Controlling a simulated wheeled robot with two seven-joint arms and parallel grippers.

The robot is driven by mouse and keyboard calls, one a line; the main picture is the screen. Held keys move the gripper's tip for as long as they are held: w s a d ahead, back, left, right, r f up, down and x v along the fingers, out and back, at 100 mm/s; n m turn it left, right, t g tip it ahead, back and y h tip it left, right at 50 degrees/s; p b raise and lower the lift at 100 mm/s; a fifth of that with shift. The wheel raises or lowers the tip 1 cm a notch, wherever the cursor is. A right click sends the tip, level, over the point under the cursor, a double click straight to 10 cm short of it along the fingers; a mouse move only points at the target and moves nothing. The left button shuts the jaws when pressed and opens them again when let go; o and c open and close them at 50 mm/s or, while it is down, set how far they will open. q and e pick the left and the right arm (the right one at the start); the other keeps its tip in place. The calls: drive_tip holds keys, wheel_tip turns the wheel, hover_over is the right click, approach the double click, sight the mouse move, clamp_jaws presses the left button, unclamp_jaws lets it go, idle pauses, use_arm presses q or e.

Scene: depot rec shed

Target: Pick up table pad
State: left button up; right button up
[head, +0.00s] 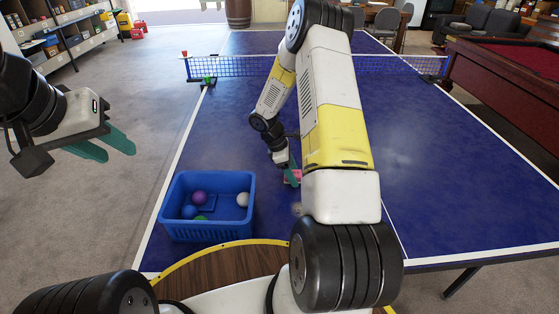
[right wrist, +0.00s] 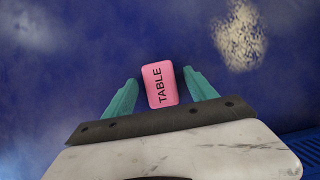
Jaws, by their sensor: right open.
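The table pad is a small pink block marked "TABLE" (right wrist: 163,84). It lies on the blue table tennis table, and part of it shows in the head view (head: 296,176) beside my gripper. My right gripper (right wrist: 160,92) is open, with its teal fingers on either side of the pad, apart from it in the picture. In the head view my right gripper (head: 291,172) points down at the table, partly hidden by my arm. My left gripper (head: 112,147) is off the table's left side, its teal fingers apart and empty.
A blue basket (head: 207,234) with several coloured balls stands on the near left of the table (head: 430,180). A net (head: 235,66) crosses the table further back. A pool table (head: 500,75) stands to the right. The table's right half is clear.

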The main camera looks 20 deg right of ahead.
drive_tip(key=shift+f, duration=0.2)
drive_tip(key=shift+c, duration=0.4)
clamp_jaws()
wheel_tip(320, 180, up, 10)
drive_tip(key=shift+r, duration=0.1)
